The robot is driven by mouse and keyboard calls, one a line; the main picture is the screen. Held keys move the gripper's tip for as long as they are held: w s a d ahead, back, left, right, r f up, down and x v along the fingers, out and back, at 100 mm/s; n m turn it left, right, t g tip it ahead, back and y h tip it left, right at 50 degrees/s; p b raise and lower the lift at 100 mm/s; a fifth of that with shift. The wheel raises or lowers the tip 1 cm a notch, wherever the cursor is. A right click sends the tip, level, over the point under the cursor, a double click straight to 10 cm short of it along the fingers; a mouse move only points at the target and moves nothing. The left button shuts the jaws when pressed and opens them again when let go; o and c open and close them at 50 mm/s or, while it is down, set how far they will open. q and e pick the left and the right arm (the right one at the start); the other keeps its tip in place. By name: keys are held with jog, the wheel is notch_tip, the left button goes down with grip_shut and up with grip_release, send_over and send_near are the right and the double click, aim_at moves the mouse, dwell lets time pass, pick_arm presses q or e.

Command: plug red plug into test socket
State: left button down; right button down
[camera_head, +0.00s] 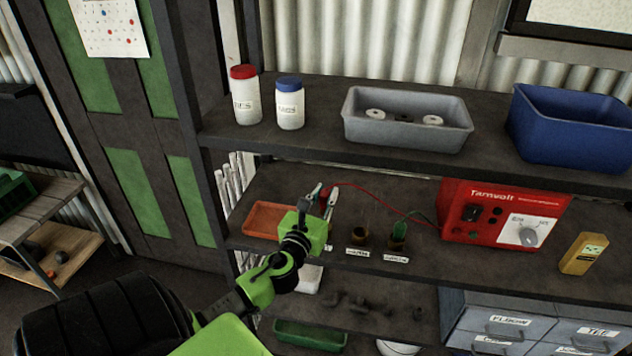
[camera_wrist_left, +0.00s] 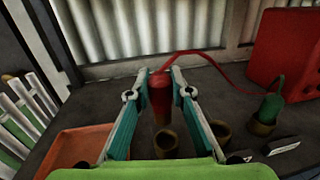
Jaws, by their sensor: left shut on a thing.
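My left gripper (camera_head: 325,198) is over the middle shelf, shut on the red plug (camera_wrist_left: 160,98), which hangs upright between the fingers in the left wrist view. The plug is mostly hidden in the head view; its red cable (camera_head: 375,199) runs right to the red box. Below the plug's lower end is an open round socket (camera_wrist_left: 167,144), apart from it in the picture. Another open socket (camera_wrist_left: 221,131) is to its right; it also shows in the head view (camera_head: 360,236). A green plug (camera_head: 399,231) sits in a further socket. I cannot read which socket is the test one.
An orange tray (camera_head: 266,220) is left of the gripper. The upper shelf (camera_head: 320,149) carries two jars, a grey bin (camera_head: 408,136) and a blue bin (camera_head: 570,150).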

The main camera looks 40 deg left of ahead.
pick_arm(q)
jog(key=shift+w+d+f+b, duration=0.1)
jog(key=shift+f+b, duration=0.2)
jog(key=shift+f, duration=0.1)
notch_tip(320, 180, down, 5)
jog(key=b, duration=0.5)
jog(key=shift+f, duration=0.2)
jog(key=shift+r, duration=0.1)
dwell(0.8)
jog(key=shift+f+b, duration=0.5)
jog(key=shift+f, duration=0.2)
jog(key=c, duration=2.1)
grip_release()
jog(key=shift+v, duration=2.75)
jog(key=shift+b+v, duration=0.35)
jog(key=shift+v, duration=2.5)
